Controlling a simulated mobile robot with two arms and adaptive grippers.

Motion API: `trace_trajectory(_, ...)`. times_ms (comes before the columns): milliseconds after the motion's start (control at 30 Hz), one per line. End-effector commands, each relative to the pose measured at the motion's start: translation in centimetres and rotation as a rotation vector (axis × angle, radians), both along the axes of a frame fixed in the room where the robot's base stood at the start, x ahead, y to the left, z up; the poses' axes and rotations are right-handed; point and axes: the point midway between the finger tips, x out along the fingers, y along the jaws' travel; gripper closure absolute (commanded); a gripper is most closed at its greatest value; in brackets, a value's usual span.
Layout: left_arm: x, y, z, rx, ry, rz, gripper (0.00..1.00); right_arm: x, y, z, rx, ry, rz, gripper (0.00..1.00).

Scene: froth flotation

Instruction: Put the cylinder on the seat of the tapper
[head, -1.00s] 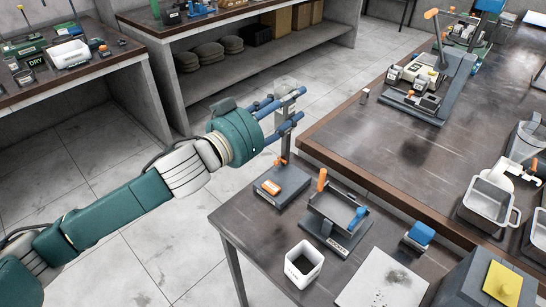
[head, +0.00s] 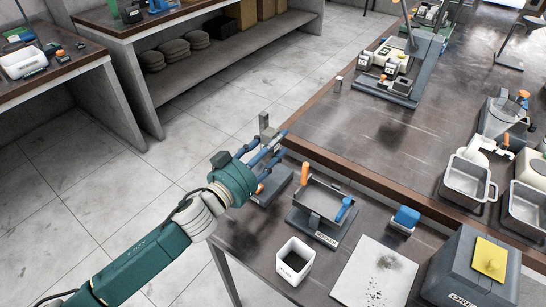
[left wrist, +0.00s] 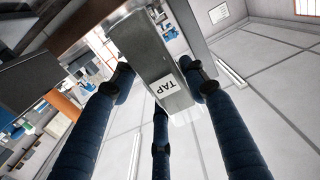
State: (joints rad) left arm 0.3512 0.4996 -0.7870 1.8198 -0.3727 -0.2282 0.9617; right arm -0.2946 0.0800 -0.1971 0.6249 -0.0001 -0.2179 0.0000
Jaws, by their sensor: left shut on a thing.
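My left gripper (head: 275,150) reaches in from the left at the tapper (head: 279,190), a grey stand with an upright post and an orange part, on the near table's left corner. The gripper's arm hides part of the stand. In the left wrist view the gripper (left wrist: 160,95) has its blue fingers closed in around a faint, see-through shape, which I take for the cylinder (left wrist: 184,117). The grey tapper post with its TAP label (left wrist: 173,87) shows right behind it. The cylinder does not show clearly in the head view. Whether it touches the seat I cannot tell. My right gripper is not in view.
A grey tray device (head: 318,205) with orange and blue handles stands just right of the tapper. A white cup (head: 295,262), a white board (head: 375,275) and a blue-topped block (head: 405,220) are nearby. Open floor lies left of the table.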

Motion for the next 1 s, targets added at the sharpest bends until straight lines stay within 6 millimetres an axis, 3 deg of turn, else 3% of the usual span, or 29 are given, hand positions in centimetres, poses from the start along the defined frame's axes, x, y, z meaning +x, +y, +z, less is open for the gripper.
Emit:
trace_trajectory(300, 0.0, -0.1, -4.1, -0.002, 0.001, 0.0, 0.9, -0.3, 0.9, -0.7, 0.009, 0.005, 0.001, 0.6)
trace_trajectory(767, 0.0, -0.1, -4.8, -0.003, 0.0, -0.002, 0.9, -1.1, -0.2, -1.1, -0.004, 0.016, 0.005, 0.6)
trace_trajectory(800, 0.0, 0.0, -4.8, -0.002, 0.001, -0.001, 0.5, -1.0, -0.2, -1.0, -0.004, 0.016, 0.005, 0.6)
trace_trajectory(867, 0.0, 0.0, -4.8, -0.002, 0.001, -0.001, 0.38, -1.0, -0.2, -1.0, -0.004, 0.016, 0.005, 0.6)
trace_trajectory(1000, 0.0, 0.0, -4.8, 0.0, 0.001, -0.001, 0.37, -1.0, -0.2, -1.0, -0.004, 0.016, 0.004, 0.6)
